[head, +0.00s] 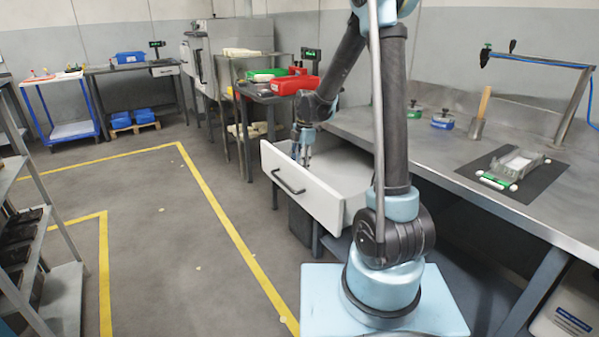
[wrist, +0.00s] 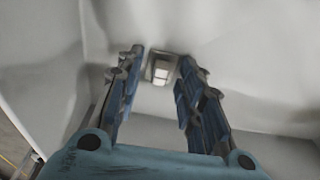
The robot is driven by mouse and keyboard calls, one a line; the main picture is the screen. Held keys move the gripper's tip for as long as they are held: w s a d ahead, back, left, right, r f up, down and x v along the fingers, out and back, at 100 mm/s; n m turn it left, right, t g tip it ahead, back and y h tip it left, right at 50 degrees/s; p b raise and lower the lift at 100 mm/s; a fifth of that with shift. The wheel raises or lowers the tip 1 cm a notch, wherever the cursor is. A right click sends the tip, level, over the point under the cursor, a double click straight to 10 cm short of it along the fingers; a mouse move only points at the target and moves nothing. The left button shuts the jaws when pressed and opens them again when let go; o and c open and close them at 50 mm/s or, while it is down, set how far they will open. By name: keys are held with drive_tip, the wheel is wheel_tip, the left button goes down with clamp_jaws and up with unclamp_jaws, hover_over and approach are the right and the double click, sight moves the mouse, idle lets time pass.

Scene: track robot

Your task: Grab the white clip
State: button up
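My gripper (wrist: 160,85) is open in the wrist view, with its two blue fingers apart. A small pale, whitish piece (wrist: 161,73), likely the white clip, shows between and just beyond the fingertips, with a grey-brown patch around it. I cannot tell whether the fingers touch it. In the head view my gripper (head: 303,158) reaches down into the open white drawer (head: 300,188) under the workbench. The clip is hidden there by the drawer front and my arm.
The drawer's pale walls surround my gripper closely. The steel workbench (head: 440,150) stands to the right, with a dark mat (head: 535,190) and a grey fixture on it. A side table with a red bin (head: 293,84) stands behind the drawer.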

drive_tip(key=c, duration=0.5)
drive_tip(key=shift+r, duration=0.1)
